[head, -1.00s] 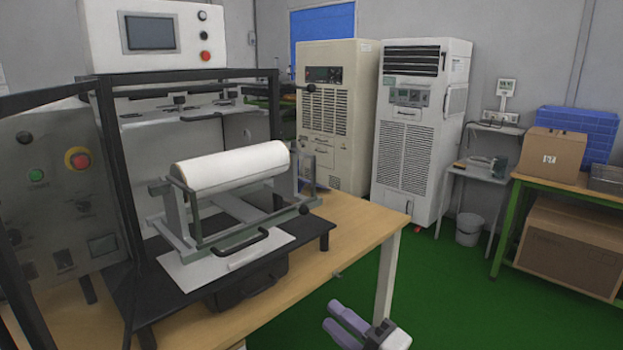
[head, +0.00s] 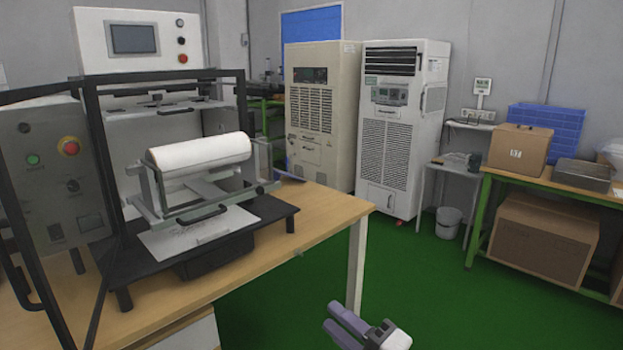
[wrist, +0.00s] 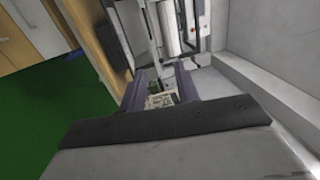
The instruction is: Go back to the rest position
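My gripper (head: 333,315) shows at the bottom of the head view, with two purple fingers and a pale body. It hangs over the green floor, to the right of the wooden table (head: 312,232) and apart from it. In the wrist view the two fingers (wrist: 160,88) stand apart with a gap between them. I see nothing held.
The test machine with a white roller (head: 200,152) stands on the table at left. Two tall cabinets (head: 322,120) (head: 402,130) stand at the back. A bucket (head: 448,222) and a green-legged bench with a cardboard box (head: 520,150) are at right. The green floor (head: 430,290) between is clear.

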